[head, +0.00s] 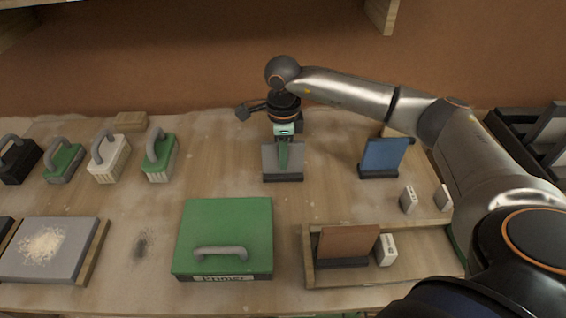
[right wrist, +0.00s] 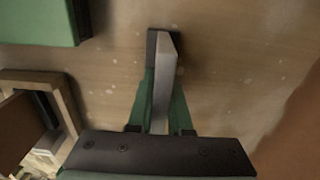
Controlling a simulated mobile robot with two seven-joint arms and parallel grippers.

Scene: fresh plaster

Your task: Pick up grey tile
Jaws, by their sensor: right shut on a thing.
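The grey tile (head: 270,158) stands upright in a dark slotted holder (head: 283,178) near the middle of the table in the head view. My right gripper (head: 283,158) reaches down over it from above. In the right wrist view the tile (right wrist: 167,60) shows edge-on as a light strip, with its dark holder (right wrist: 152,45) at the far end. The green fingers of my right gripper (right wrist: 160,108) are shut on the tile, one on each side. The tile's foot appears to be still in the holder. My left gripper is not in view.
A blue tile (head: 385,153) stands in a holder to the right, and a brown tile (head: 345,243) in a wooden tray nearer. A green box (head: 225,235) stands front left of the grey tile. Several handled blocks line the left. A wall rises behind.

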